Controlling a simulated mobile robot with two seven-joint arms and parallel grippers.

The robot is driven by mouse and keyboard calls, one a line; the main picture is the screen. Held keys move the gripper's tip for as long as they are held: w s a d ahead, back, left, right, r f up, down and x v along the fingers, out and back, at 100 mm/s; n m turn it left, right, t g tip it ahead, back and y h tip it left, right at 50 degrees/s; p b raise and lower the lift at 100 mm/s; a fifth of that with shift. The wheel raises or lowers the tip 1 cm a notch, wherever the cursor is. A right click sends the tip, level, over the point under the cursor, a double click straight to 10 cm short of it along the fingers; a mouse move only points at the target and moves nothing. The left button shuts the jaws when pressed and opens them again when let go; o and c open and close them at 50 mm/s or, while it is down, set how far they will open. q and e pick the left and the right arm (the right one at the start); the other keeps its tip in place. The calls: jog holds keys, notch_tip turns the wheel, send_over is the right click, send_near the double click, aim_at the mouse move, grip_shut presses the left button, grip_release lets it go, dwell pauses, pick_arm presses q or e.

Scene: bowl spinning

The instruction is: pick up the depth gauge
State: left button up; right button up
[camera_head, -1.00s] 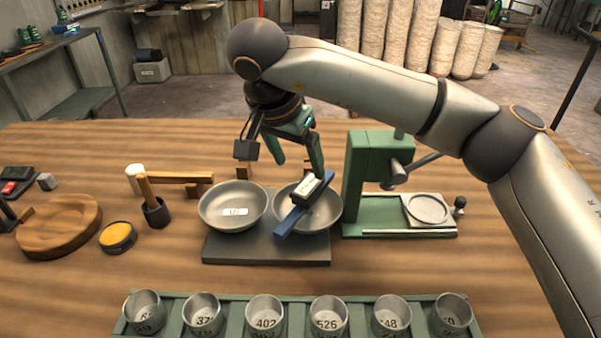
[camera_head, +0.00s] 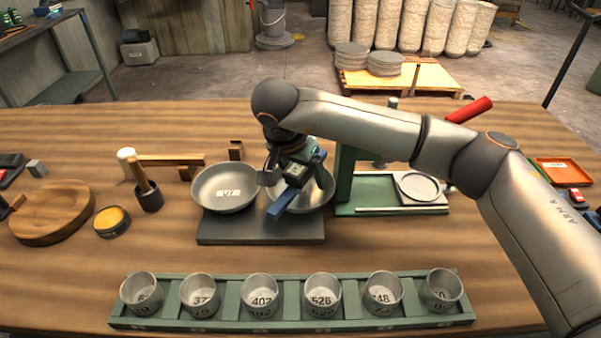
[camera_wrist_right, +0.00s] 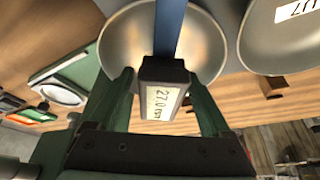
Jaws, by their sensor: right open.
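The depth gauge has a blue bar (camera_head: 283,203) and a dark box with a pale readout (camera_head: 294,173). It lies across the right metal bowl (camera_head: 318,200). My right gripper (camera_head: 295,168) is down at the box end of the gauge. In the right wrist view its green fingers (camera_wrist_right: 160,98) stand apart, one on each side of the gauge's box (camera_wrist_right: 163,88), which reads about 27.0. I see gaps between the fingers and the box. The blue bar runs on over the bowl (camera_wrist_right: 120,45) beyond. My left gripper is out of view.
A left metal bowl (camera_head: 222,190) shares the dark base plate (camera_head: 260,232). A green press-like device (camera_head: 380,193) stands close on the right. A rack of several numbered cups (camera_head: 290,318) runs along the front. A mallet (camera_head: 146,190) and a wooden dish (camera_head: 55,215) are at left.

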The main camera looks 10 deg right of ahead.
jog(key=shift+w+f, duration=0.1)
jog(key=shift+f, duration=0.15)
jog(key=shift+c, duration=0.4)
grip_shut()
